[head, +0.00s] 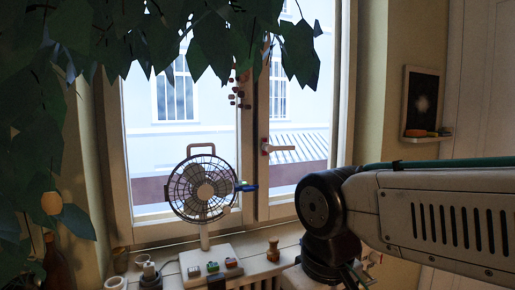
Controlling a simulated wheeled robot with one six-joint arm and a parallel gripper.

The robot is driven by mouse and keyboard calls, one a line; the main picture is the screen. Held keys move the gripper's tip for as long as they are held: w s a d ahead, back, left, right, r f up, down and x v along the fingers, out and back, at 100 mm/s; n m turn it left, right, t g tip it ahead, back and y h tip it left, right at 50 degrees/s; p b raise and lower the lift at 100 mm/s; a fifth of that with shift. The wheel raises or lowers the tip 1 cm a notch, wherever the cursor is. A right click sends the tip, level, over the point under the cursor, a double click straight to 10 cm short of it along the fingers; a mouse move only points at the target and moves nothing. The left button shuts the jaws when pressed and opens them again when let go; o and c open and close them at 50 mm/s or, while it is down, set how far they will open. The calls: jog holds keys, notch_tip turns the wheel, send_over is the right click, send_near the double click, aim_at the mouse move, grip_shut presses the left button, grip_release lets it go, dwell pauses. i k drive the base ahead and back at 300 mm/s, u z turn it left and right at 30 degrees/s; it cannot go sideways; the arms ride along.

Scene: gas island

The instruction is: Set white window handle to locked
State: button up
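The white window handle (280,149) is on the frame of the right window sash. It lies about level, its lever pointing right from a reddish base at its left end. The right sash (263,100) looks closed against the frame. My arm reaches in from the right and bends down below and right of the handle, apart from it. My gripper cannot be made out in this view.
A blue handle-like part (246,188) shows beside the fan (203,188) on the sill. Small items, including a wooden figure (273,250), stand on the sill (250,242). Leaves (190,35) hang over the upper left. A small framed shelf (421,103) hangs at right.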

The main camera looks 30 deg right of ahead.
aim_at(269, 148)
jog(key=z, duration=0.15)
jog(key=i, duration=0.65)
jog(key=z, duration=0.85)
jog(key=i, duration=0.4)
jog(key=z, duration=0.35)
